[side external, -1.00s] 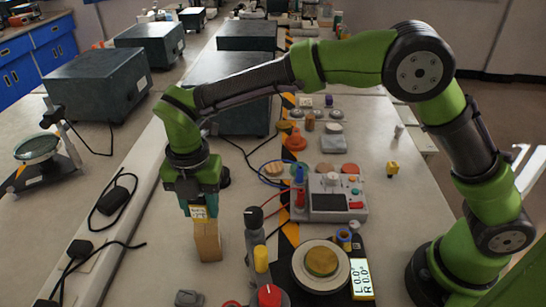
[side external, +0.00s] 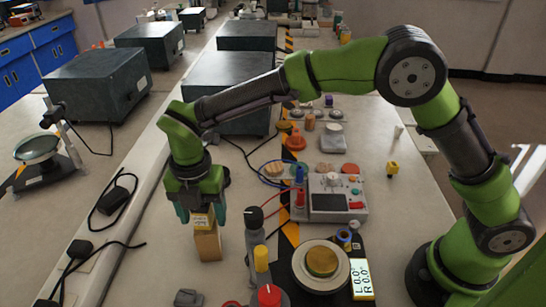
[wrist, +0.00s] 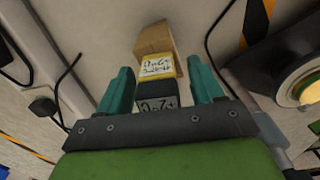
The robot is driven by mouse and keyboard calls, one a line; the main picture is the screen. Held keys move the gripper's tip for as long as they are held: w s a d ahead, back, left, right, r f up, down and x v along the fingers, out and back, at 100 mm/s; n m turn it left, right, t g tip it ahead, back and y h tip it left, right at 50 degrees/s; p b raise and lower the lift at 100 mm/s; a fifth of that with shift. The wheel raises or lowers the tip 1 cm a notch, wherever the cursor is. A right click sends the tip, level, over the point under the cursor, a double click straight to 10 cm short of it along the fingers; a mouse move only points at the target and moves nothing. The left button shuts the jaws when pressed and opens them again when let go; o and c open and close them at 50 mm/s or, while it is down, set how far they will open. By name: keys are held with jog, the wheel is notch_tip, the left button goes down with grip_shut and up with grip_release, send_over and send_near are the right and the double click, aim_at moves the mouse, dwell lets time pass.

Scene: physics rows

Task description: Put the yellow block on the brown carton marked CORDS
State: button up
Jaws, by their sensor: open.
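The yellow block (side external: 202,221) has a white label with dark writing. It appears to rest on top of the brown carton (side external: 208,246), which stands upright on the bench. The carton's marking is not readable. My gripper (side external: 201,215) points down over the block, its teal fingers spread to either side. In the wrist view my gripper (wrist: 158,66) is open, with gaps between the fingers and the block (wrist: 157,66). The carton (wrist: 155,38) shows beyond the block there. A dark labelled piece lies nearer the palm.
A round plate device (side external: 302,277) and a grey meter box (side external: 330,198) lie further right. A black adapter (side external: 114,201) with cables lies left. Bench left of the carton is fairly clear.

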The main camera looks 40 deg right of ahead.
notch_tip(320, 180, up, 12)
jog(key=shift+f, duration=0.1)
jog(key=s+d+r+m+t+y, duration=0.1)
jog(key=s+d+r+m, duration=0.25)
jog(key=d+m, duration=0.4)
jog(key=s+d+r+m+t+y, duration=0.1)
jog(key=s+d+r+m+t, duration=0.1)
jog(key=d+r+m, duration=0.35)
jog(key=s+d+f+m+t, duration=0.2)
jog(key=s+d+m, duration=0.3)
jog(key=m, duration=0.4)
jog(key=s+d+f+m+t, duration=0.2)
jog(key=s+d+f+m, duration=0.2)
jog(key=s+d+m, duration=0.2)
jog(key=d+m, duration=0.2)
jog(key=m, duration=0.1)
jog(key=shift+d+f, duration=0.25)
